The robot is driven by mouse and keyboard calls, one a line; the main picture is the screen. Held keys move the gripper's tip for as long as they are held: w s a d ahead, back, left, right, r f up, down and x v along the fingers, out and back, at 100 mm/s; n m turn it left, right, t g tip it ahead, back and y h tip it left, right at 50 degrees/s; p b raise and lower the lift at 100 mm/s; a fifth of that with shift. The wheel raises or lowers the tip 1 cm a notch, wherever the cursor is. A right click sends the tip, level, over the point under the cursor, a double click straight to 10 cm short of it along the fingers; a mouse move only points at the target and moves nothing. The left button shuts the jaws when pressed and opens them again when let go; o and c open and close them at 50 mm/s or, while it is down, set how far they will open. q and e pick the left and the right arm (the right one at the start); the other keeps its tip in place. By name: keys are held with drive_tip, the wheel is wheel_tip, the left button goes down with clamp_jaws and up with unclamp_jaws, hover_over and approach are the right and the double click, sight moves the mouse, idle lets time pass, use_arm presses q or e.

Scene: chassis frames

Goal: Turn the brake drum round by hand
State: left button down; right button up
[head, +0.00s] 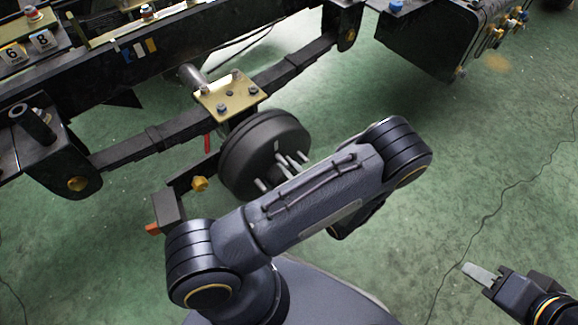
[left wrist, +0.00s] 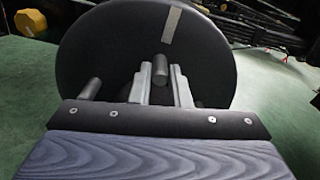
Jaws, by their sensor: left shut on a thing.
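The brake drum (head: 240,150) is a dark round drum with several pale studs (head: 292,162) on its face, on the axle under the chassis. It also fills the upper middle of the left wrist view (left wrist: 110,45), with a light grey mark (left wrist: 172,24) near its top edge. My left gripper (left wrist: 160,75) is shut on a stud (left wrist: 161,66), one finger on each side of it. In the head view my own left arm hides those fingers and part of the drum's face. My right gripper (head: 480,274) is at the lower right, away from the drum; its finger gap is unclear.
The dark chassis rail and leaf spring (head: 180,130) run behind the drum. A brass-coloured plate (head: 230,95) with bolts sits above it. A dark tank or box (head: 420,35) hangs at upper right. The green floor is open on the right, with a thin cable (head: 492,195).

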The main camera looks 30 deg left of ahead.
sight(295, 150)
use_arm(q)
drive_tip(key=shift+w+d+m, duration=0.1)
drive_tip(key=shift+w+m, duration=0.15)
drive_tip(key=shift+m, duration=0.05)
drive_tip(key=shift+w+d+f+m+p, duration=0.1)
drive_tip(key=shift+w+d+m+p, duration=0.1)
drive_tip(key=shift+w+m, duration=0.25)
drive_tip(key=shift+w+d+m+p, duration=0.15)
drive_tip(key=shift+w+m, duration=0.1)
drive_tip(key=shift+m, duration=0.3)
drive_tip(key=m, duration=0.1)
drive_tip(key=w, duration=0.1)
drive_tip(key=m, duration=0.1)
drive_tip(key=shift+w+d+f+m, duration=0.3)
drive_tip(key=shift+w+f, duration=0.05)
drive_tip(key=m, duration=0.1)
drive_tip(key=w+f+m, duration=0.1)
drive_tip(key=shift+w+d+m, duration=0.15)
drive_tip(key=shift+d+m, duration=0.15)
drive_tip(key=shift+d, duration=0.05)
drive_tip(key=shift+w+d+f+m, duration=0.15)
drive_tip(key=shift+w+f+m, duration=0.25)
drive_tip(key=shift+m, duration=0.4)
drive_tip(key=shift+w+d+f+m, duration=0.1)
drive_tip(key=shift+w+f+m, duration=0.25)
drive_tip(key=shift+m, duration=0.45)
drive_tip(key=shift+f, duration=0.1)
drive_tip(key=c, duration=1.4)
unclamp_jaws()
drive_tip(key=shift+s, duration=0.1)
